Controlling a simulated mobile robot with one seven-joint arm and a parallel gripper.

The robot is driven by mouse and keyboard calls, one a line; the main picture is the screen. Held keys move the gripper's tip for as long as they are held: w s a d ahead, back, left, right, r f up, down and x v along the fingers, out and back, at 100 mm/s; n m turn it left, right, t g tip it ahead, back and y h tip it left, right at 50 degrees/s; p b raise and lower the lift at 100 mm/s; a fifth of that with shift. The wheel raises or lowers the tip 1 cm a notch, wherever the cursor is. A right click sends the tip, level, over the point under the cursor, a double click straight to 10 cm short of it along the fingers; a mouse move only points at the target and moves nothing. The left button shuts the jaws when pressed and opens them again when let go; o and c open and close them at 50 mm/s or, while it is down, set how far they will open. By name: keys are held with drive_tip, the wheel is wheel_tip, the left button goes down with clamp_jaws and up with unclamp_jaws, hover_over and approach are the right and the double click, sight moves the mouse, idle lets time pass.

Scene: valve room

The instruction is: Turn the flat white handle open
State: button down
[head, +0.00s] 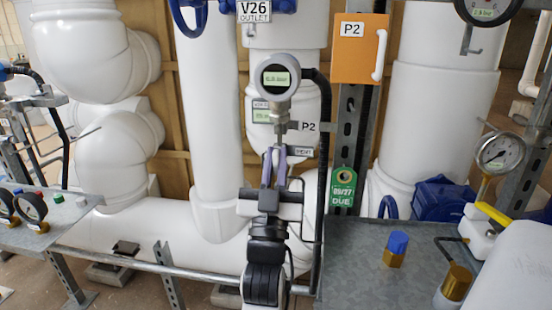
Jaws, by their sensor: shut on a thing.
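My gripper (274,153) is in the middle of the head view, just below the round digital gauge (277,77) and its metal stem (280,128). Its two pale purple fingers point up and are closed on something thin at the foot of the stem. This fits the flat white handle, but the fingers and wrist hide it almost wholly, so I cannot tell its angle.
An orange box (358,48) marked P2 with a white pull handle stands at the upper right. A black hose (323,150) runs close right of my gripper. A metal bench (365,240) with a blue-capped fitting (396,245) is lower right. White pipes stand behind.

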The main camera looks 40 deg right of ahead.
drive_tip(key=c, duration=1.5)
unclamp_jaws()
drive_tip(key=shift+f, duration=0.1)
